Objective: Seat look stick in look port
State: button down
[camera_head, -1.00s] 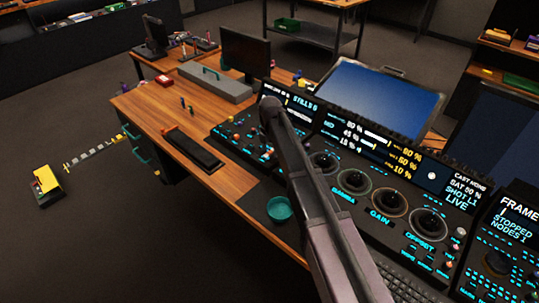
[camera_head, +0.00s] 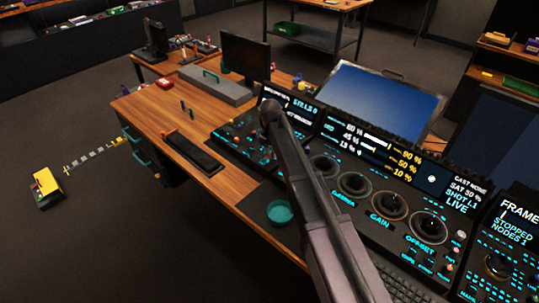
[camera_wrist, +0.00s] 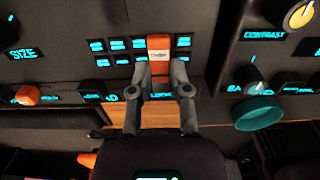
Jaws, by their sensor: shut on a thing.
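In the wrist view my gripper (camera_wrist: 160,72) is shut on an orange stick (camera_wrist: 159,43) with a pale band, taken as the look stick. The stick is between the two fingertips, over the dark panel (camera_wrist: 205,75) with rows of lit cyan keys. A partly covered cyan label (camera_wrist: 160,96), which seems to read LOOK, shows between the fingers. The look port cannot be made out, and I cannot tell whether the stick touches the panel. In the head view my arm hides the gripper and the stick.
An orange knob (camera_wrist: 28,95) is at left and a yellow-capped contrast knob (camera_wrist: 299,16) at upper right in the wrist view. The wooden desk (camera_head: 150,115) has free room at left.

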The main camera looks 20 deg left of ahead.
jog(key=shift+r, duration=0.15)
notch_tip(320, 180, up, 3)
jog(key=p, duration=0.3)
jog(key=shift+r+p, duration=0.2)
jog(key=shift+p, duration=0.1)
jog(key=s+d+r+p, duration=0.1)
jog(key=s+d, duration=0.7)
jog(key=s, duration=0.5)
jog(key=shift+s+r, duration=0.15)
jog(key=shift+s, duration=0.25)
jog(key=shift+s+d, duration=0.15)
